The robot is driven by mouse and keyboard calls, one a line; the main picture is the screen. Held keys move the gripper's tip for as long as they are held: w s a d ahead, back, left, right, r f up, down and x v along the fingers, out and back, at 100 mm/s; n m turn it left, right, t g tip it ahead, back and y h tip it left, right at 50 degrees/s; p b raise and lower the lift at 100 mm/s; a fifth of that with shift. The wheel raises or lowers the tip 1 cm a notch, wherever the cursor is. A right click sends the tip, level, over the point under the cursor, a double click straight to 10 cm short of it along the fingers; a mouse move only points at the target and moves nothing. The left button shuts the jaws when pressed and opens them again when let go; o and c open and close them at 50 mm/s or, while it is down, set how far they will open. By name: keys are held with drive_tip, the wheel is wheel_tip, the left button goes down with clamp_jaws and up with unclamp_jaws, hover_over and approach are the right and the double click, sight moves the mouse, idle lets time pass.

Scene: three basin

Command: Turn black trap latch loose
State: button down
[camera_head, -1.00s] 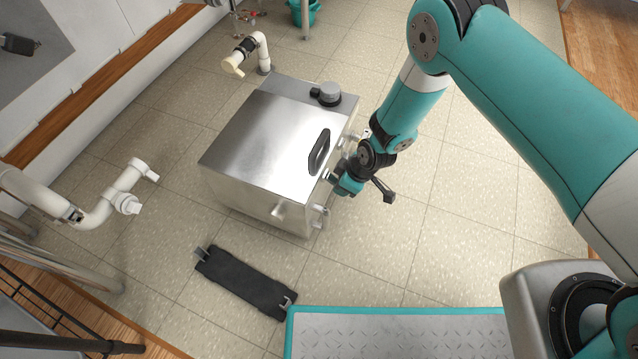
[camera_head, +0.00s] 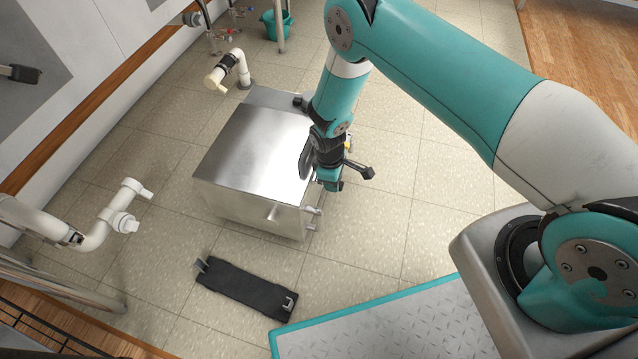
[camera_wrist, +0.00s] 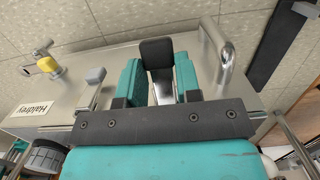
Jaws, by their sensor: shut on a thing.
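The metal trap box (camera_head: 250,150) stands on the tiled floor in the head view. My gripper (camera_head: 329,184) is at its right side, close against the upper edge. In the wrist view, the two teal fingers of my gripper (camera_wrist: 160,82) stand on either side of a black latch (camera_wrist: 157,52), shut on it. The latch's black end sticks out past the fingertips, with a grey metal part below it. In the head view my wrist and gripper hide the latch and much of the box's right side.
Beside the latch are a curved metal pipe (camera_wrist: 228,56), a grey lever (camera_wrist: 95,76) and a yellow-knobbed valve (camera_wrist: 47,65). A dark plate (camera_head: 246,290) lies on the floor in front. White pipework (camera_head: 118,207) stands at left. The floor right of the box is clear.

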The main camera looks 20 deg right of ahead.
drive_tip(key=shift+s+r, duration=0.1)
drive_tip(key=shift+s, duration=0.05)
idle(0.3)
drive_tip(key=c, duration=0.8)
unclamp_jaws()
wheel_tip(320, 180, up, 17)
drive_tip(key=w+a+p, duration=0.1)
drive_tip(key=a+p, duration=0.1)
drive_tip(key=p, duration=0.3)
drive_tip(key=shift+w+a+r+p, duration=0.15)
drive_tip(key=shift+w+p, duration=0.15)
drive_tip(key=shift+p, duration=0.05)
